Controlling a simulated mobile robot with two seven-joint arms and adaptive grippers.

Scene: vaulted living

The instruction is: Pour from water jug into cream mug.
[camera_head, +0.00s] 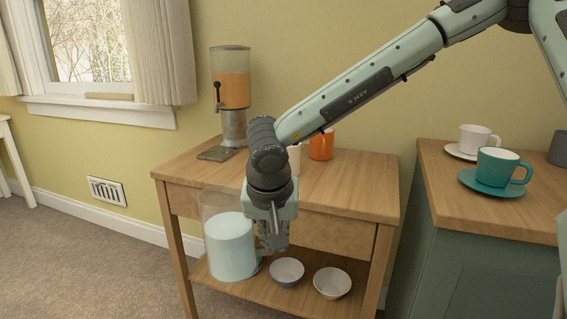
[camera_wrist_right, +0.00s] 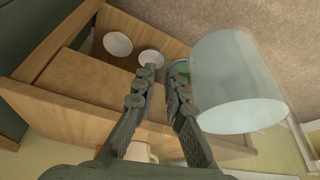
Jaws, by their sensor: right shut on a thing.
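The water jug (camera_head: 230,248) is a clear, wide vessel with pale water in it. It hangs roughly upright in front of the wooden side table, at the table's left front. My right gripper (camera_head: 270,243) points down at the jug's right side and is shut on it, seemingly at the handle, which the fingers mostly hide. In the wrist view the jug (camera_wrist_right: 238,85) is right of the fingers (camera_wrist_right: 162,78). The cream mug (camera_head: 294,158) stands on the tabletop behind my wrist, which hides part of it. My left gripper is not in view.
An orange mug (camera_head: 321,146) stands right of the cream mug. A juice dispenser (camera_head: 232,95) stands at the table's back left. Two bowls (camera_head: 287,271) (camera_head: 332,283) are on the lower shelf. A cabinet (camera_head: 480,208) at right holds a teal cup (camera_head: 497,165) and a white cup (camera_head: 474,138).

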